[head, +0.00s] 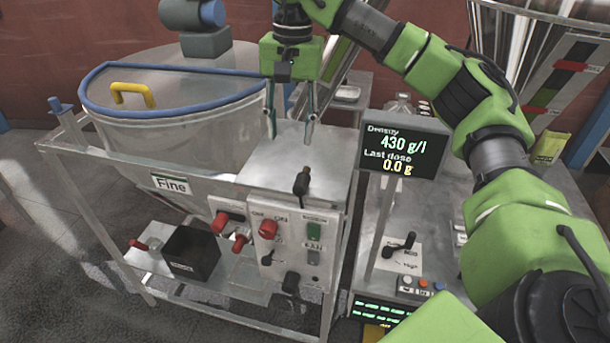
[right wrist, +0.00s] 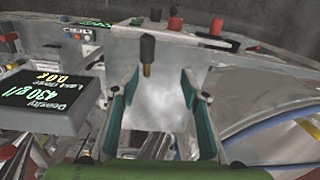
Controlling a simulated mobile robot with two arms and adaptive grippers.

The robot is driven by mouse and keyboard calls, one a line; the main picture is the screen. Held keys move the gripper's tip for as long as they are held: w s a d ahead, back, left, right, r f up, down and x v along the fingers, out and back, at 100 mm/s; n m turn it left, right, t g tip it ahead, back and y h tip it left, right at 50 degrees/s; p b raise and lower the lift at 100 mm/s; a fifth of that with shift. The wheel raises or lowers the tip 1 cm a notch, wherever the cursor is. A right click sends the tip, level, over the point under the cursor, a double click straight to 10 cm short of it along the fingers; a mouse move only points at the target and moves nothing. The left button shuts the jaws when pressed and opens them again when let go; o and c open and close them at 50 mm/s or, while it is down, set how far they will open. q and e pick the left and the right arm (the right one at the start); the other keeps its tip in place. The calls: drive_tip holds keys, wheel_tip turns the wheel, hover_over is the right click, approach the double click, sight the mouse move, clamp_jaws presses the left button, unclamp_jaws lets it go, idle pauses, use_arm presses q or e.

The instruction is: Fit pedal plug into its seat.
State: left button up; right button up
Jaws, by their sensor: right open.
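The pedal plug (head: 302,182), black with a brass-coloured tip, is on the metal top near its front edge, above the control panel (head: 283,243). It shows in the right wrist view (right wrist: 147,47) just past my fingertips. My right gripper (head: 290,130) hangs over the metal top behind the plug; its fingers are apart and empty in the right wrist view (right wrist: 159,78). A black fitting (head: 291,282) sits low on the panel front; I cannot tell whether it is the plug's seat. My left gripper is not in view.
A density display (head: 404,150) stands right of the metal top (head: 265,165). A large lidded hopper (head: 180,120) with a yellow handle stands at left. Red knobs (head: 268,229) and switches stick out of the panel. A black box (head: 191,253) stands on the lower shelf.

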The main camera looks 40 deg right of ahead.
drive_tip(key=d, duration=0.2)
drive_tip(key=p, duration=0.1)
hover_over(303, 176)
drive_tip(key=shift+h, duration=0.3)
wheel_tip(303, 176, down, 8)
drive_tip(key=shift+w+a+r, duration=0.1)
drive_tip(key=shift+a+r, duration=0.05)
drive_tip(key=shift+r, duration=0.05)
wheel_tip(303, 176, down, 5)
drive_tip(key=p, duration=0.3)
drive_tip(key=shift+r, duration=0.15)
drive_tip(key=shift+f, duration=0.35)
clamp_jaws()
